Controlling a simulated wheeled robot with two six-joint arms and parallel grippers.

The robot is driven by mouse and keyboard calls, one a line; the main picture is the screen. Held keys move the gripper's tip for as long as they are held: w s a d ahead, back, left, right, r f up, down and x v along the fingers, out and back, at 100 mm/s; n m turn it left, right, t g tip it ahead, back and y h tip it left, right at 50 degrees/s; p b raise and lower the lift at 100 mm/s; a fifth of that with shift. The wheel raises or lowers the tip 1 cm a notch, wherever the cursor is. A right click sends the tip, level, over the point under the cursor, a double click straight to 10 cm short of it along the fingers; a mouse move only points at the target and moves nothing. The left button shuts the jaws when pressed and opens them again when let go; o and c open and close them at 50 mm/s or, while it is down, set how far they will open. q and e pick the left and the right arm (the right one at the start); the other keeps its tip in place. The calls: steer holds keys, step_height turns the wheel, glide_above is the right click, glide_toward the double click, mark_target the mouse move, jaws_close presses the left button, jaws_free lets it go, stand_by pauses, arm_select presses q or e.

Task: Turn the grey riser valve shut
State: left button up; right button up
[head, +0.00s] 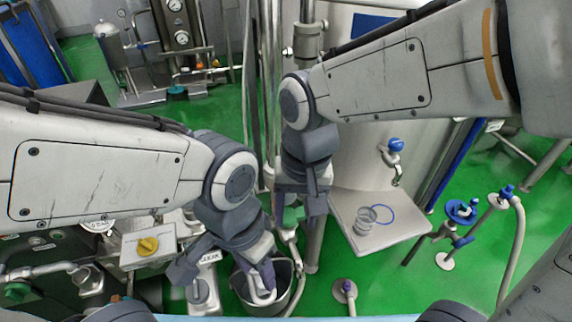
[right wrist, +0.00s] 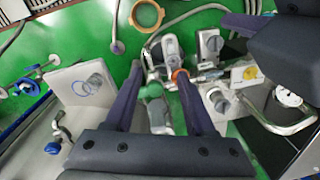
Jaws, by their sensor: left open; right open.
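I cannot single out the grey riser valve with certainty. A grey knob (head: 198,292) stands by a white label below my left gripper; it seems to be the grey knob on a plate (right wrist: 212,43) in the right wrist view. Another grey knob (right wrist: 218,99) shows there, right of my fingers. My left gripper (head: 224,274) is open, one finger beside the labelled knob, the other over a bucket (head: 292,300). My right gripper (head: 301,208) points down, open.
A yellow knob (head: 148,245) sits on a box at left. A shelf (head: 400,225) with a glass (head: 364,221) and a blue ring stands right of my right gripper. Blue-handled valves (head: 460,211) and a hose (head: 517,245) are farther right. Vertical pipes rise beside my right gripper.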

steer(key=w+m, duration=0.4)
steer(key=w, duration=0.1)
steer(key=w+a+m, duration=0.1)
steer(key=w+m, duration=0.4)
steer(key=w, duration=0.1)
steer(key=w+a+r+m+p, duration=0.1)
steer(key=w+m, duration=0.4)
steer(key=w, duration=0.1)
steer(key=shift+w+r+h, duration=0.1)
steer(key=shift+w+h, duration=0.1)
steer(key=shift+h, duration=0.2)
steer(key=shift+w+f, duration=0.15)
steer(key=shift+f, duration=0.45)
step_height(320, 180, down, 9)
steer(key=shift+f+p, duration=0.1)
steer(key=shift+p, duration=1)
jaws_close()
